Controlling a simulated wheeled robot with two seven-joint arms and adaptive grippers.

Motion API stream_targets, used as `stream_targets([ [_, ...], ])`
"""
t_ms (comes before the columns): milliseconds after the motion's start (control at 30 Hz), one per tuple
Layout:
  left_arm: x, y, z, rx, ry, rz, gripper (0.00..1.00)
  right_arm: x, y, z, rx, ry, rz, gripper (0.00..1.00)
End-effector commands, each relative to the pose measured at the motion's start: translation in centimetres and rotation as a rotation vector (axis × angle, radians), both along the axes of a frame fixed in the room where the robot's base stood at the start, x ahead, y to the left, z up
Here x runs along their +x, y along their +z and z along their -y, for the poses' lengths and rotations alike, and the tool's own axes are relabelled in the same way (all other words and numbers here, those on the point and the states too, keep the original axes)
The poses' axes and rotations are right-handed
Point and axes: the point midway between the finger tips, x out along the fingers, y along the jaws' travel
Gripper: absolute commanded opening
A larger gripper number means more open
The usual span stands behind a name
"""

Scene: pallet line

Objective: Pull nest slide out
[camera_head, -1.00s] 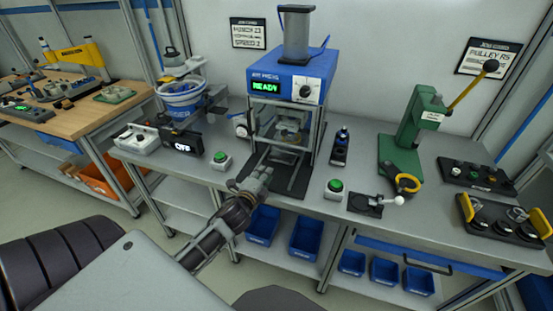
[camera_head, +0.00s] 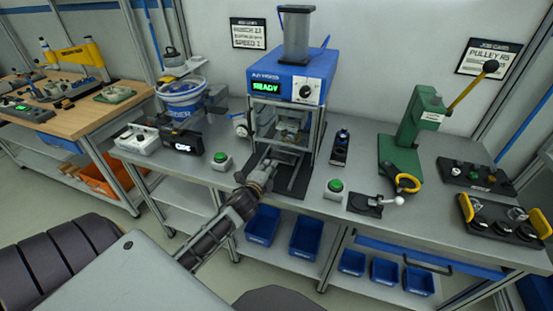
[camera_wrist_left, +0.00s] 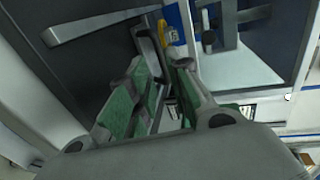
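The blue-topped press (camera_head: 287,85) stands on the grey bench, its display lit green. The nest (camera_head: 288,135) sits inside the press frame, and its details are too small to tell. Slide rails (camera_head: 296,180) run from the frame towards the bench's front edge over a dark base plate. My left gripper (camera_head: 264,168) is at the front left of these rails and partly hides them. In the left wrist view, its green-padded fingers (camera_wrist_left: 162,65) are apart, with a grey bar showing near the gap. I cannot tell whether they touch it. My right gripper is not in view.
Green-button boxes stand left (camera_head: 221,161) and right (camera_head: 335,189) of the press. Blue bins (camera_head: 306,238) sit on the shelf below.

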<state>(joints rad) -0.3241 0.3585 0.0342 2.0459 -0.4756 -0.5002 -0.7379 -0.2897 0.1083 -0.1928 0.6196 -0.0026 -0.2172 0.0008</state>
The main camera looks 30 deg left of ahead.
Motion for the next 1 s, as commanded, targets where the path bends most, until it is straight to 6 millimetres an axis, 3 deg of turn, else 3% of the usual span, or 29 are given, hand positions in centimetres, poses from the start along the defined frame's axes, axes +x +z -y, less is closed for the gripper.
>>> stream_targets([
  [1000,7.5,-1.6,-1.8,0.001,-0.001,0.0,0.19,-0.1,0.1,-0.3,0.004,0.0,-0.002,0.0],
])
